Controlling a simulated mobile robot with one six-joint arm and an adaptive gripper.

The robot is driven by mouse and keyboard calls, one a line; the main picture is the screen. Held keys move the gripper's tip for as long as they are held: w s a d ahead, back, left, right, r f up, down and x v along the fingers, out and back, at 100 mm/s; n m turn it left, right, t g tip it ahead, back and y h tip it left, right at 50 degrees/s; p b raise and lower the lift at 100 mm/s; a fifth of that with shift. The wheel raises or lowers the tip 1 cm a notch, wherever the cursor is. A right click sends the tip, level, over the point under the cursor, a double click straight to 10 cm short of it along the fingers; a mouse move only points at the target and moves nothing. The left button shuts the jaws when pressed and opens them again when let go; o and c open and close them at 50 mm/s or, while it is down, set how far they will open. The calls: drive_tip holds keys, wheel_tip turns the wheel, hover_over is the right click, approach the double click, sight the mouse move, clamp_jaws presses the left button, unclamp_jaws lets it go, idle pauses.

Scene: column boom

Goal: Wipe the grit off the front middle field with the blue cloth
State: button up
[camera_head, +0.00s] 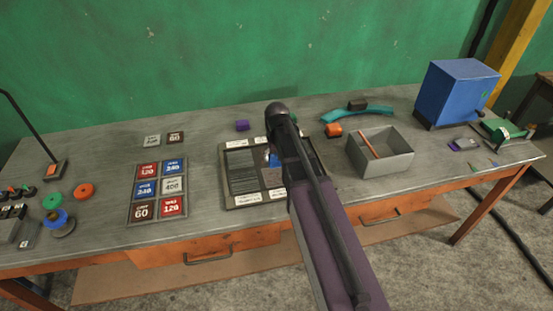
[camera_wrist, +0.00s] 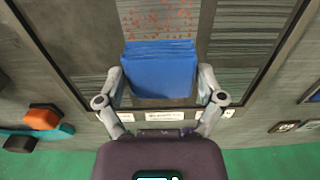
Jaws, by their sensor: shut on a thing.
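The blue cloth (camera_wrist: 160,70) is a folded block between the two fingers of my gripper (camera_wrist: 160,82), which is shut on it. In the head view a bit of the cloth (camera_head: 273,160) shows beside my arm, over the rear middle part of the framed panel (camera_head: 229,197). Orange-red grit (camera_wrist: 160,20) lies scattered on the front middle field (camera_head: 272,178), just beyond the cloth's upper edge in the wrist view. The cloth hides the surface under it. I cannot tell whether it touches the panel.
Striped fields (camera_head: 242,170) flank the middle of the panel. Coloured grit-number tiles (camera_head: 158,190) lie left of it. A grey open box (camera_head: 384,168) stands to the right, with an orange block (camera_head: 333,130) and a teal curved piece (camera_head: 352,115) behind. A blue machine (camera_head: 456,92) stands farther right.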

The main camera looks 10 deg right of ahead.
sight(281, 175)
drive_tip(key=shift+f+b, duration=2.4)
drive_tip(key=shift+f, duration=0.35)
drive_tip(key=shift+f+b, duration=0.7)
drive_tip(key=shift+b, duration=0.05)
drive_tip(key=shift+a, duration=0.15)
drive_tip(key=shift+a+r, duration=0.15)
drive_tip(key=shift+a, duration=0.7)
drive_tip(key=shift+d, duration=0.15)
drive_tip(key=shift+d, duration=1.8)
drive_tip(key=shift+a, duration=0.15)
drive_tip(key=shift+a, duration=1.75)
